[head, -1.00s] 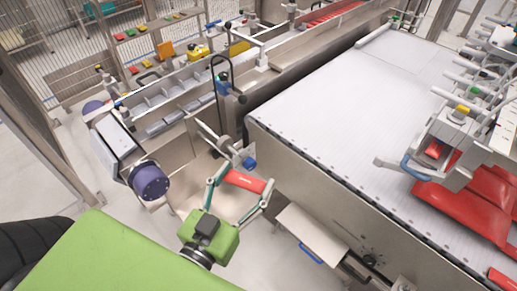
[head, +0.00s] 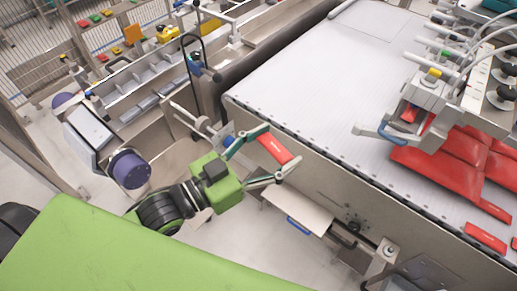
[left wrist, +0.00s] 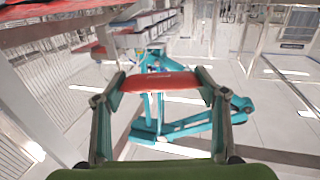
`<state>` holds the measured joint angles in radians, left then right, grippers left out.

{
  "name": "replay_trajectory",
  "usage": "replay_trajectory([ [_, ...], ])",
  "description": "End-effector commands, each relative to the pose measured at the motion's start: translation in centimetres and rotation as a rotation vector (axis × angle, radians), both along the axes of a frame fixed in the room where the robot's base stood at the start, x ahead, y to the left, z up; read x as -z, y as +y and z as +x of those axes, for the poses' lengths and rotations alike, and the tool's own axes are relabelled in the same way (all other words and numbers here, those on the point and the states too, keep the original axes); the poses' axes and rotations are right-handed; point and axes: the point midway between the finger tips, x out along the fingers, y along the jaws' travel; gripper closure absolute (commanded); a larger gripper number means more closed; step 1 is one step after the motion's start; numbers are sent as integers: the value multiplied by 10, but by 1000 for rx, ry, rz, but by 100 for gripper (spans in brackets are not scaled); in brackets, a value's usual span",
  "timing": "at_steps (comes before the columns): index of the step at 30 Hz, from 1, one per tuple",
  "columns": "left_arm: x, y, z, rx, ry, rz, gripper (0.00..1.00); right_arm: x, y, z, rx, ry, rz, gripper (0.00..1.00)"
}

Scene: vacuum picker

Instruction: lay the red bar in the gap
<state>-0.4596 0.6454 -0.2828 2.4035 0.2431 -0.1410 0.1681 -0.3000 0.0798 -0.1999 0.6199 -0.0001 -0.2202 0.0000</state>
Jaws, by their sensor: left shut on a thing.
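My left gripper (head: 281,147) is shut on a red bar (head: 274,149), held across between its two fingers. The bar appears just outside the near left side of the white conveyor (head: 320,90). In the left wrist view the red bar (left wrist: 160,82) spans between the fingertips of my left gripper (left wrist: 162,84). On the conveyor at the right, separate red bars (head: 486,238) lie near the front edge, by red pouches (head: 445,160). I cannot clearly make out which space is the gap. My right gripper is not in view.
A grey picker head with a blue handle (head: 385,131) hangs over the pouches. A metal side wall and a pale shelf (head: 297,209) lie below the conveyor edge. The conveyor's middle is clear. A black hose loop (head: 190,70) stands behind my gripper.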

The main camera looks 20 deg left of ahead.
Motion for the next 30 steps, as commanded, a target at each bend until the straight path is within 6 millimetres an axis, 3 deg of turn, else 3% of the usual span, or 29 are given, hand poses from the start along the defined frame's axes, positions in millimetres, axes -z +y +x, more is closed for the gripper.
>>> replay_trajectory([
  [12,-11,-32,16,209,-7,5,58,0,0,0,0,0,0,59],
  [30,-19,-60,29,391,-6,4,58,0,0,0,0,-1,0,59],
])
